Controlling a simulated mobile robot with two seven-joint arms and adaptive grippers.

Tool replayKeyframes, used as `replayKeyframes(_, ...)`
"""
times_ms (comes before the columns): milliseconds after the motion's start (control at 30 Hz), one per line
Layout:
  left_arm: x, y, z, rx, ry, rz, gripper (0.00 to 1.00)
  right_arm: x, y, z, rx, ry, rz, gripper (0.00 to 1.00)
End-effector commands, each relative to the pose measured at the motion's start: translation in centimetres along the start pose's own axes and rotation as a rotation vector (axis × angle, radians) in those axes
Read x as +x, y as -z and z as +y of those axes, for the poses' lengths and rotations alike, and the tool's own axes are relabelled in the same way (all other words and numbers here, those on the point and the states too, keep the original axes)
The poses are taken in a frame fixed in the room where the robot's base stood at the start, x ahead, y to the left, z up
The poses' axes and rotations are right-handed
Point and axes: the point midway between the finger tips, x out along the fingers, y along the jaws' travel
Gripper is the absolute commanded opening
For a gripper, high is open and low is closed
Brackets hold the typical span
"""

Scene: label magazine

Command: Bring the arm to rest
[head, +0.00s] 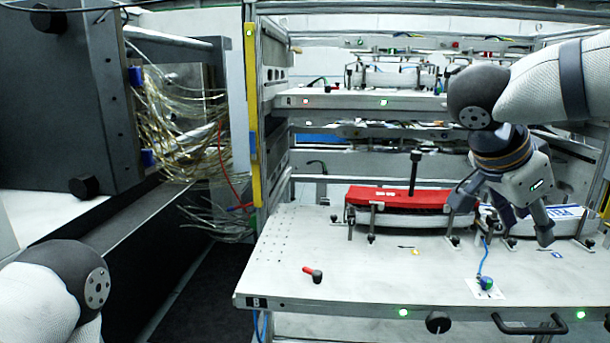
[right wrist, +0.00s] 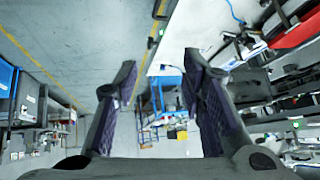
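My right gripper (head: 502,222) is above the right part of the white work table (head: 350,275), between the red label magazine (head: 398,198) and the white-and-blue one (head: 560,218). Its fingers are spread, and the right wrist view shows both fingers (right wrist: 158,88) apart with nothing between them. My right arm comes in from the upper right. My left arm shows only as a rounded joint at the lower left; its gripper is out of view.
A black handle stands up from the red magazine. A red-and-black handle (head: 313,274) lies on the bare left part of the table. A blue-green knob (head: 486,284) with a blue cable is near the front edge. A large dark machine (head: 60,100) with hanging tubes stands left.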

Motion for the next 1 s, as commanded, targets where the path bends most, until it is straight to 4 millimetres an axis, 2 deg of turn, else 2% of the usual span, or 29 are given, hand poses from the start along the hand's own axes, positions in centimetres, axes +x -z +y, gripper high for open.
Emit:
replayKeyframes(33, 0.1, 0.1, 0.0, 0.0, 0.0, 0.0, 0.4, 3.1, -1.6, -0.6, -0.055, 0.022, 0.081, 0.37)
replayKeyframes(100, 0.1, 0.2, 0.0, 0.0, 0.0, 0.003, 0.4, 7.1, -3.9, -1.3, -0.147, 0.093, 0.178, 0.37)
replayKeyframes(167, 0.2, 0.2, 0.0, 0.0, 0.0, 0.003, 0.4, 10.3, -6.7, -1.4, -0.254, 0.169, 0.228, 0.37)
replayKeyframes(233, 0.1, 0.2, 0.0, 0.0, 0.0, 0.002, 0.4, 13.7, -10.8, -0.8, -0.402, 0.261, 0.238, 0.37)
replayKeyframes(267, 0.1, 0.1, 0.0, 0.0, 0.0, 0.002, 0.4, 15.1, -12.8, -0.1, -0.47, 0.298, 0.225, 0.37)
replayKeyframes(300, 0.1, 0.1, 0.0, 0.0, 0.0, 0.001, 0.4, 16.7, -15.5, 1.2, -0.56, 0.342, 0.195, 0.37)
replayKeyframes(367, 0.1, 0.1, 0.0, 0.0, 0.0, 0.001, 0.4, 18.7, -19.5, 3.7, -0.693, 0.395, 0.124, 0.37)
replayKeyframes(433, 0.1, 0.1, 0.0, 0.0, 0.0, 0.001, 0.4, 20.5, -23.9, 7.7, -0.835, 0.432, 0.016, 0.37)
replayKeyframes(467, 0.1, 0.1, 0.0, 0.0, 0.0, 0.002, 0.4, 21.1, -25.6, 9.7, -0.893, 0.441, -0.037, 0.37)
replayKeyframes(500, 0.1, 0.1, 0.0, 0.0, 0.0, 0.002, 0.4, 21.7, -27.6, 12.4, -0.965, 0.446, -0.11, 0.37)
replayKeyframes(567, 0.1, 0.1, 0.0, 0.0, 0.0, 0.002, 0.4, 22.2, -30.2, 17.0, -1.067, 0.441, -0.229, 0.37)
replayKeyframes(600, 0.1, 0.1, 0.0, 0.0, 0.0, 0.002, 0.4, 22.2, -31.6, 20.2, -1.13, 0.43, -0.31, 0.37)
replayKeyframes(700, 0.1, 0.1, 0.0, 0.0, 0.0, 0.002, 0.4, 21.7, -33.9, 27.6, -1.256, 0.383, -0.501, 0.37)
replayKeyframes(800, 0.1, 0.1, 0.0, 0.0, 0.0, 0.002, 0.4, 20.7, -34.6, 33.2, -1.34, 0.332, -0.646, 0.37)
replayKeyframes(900, 0.1, 0.1, 0.0, 0.0, 0.0, 0.002, 0.4, 19.9, -34.8, 36.4, -1.386, 0.298, -0.73, 0.37)
replayKeyframes(1000, 0.1, 0.1, 0.0, 0.0, 0.0, 0.002, 0.4, 19.6, -34.8, 37.4, -1.4, 0.286, -0.761, 0.37)
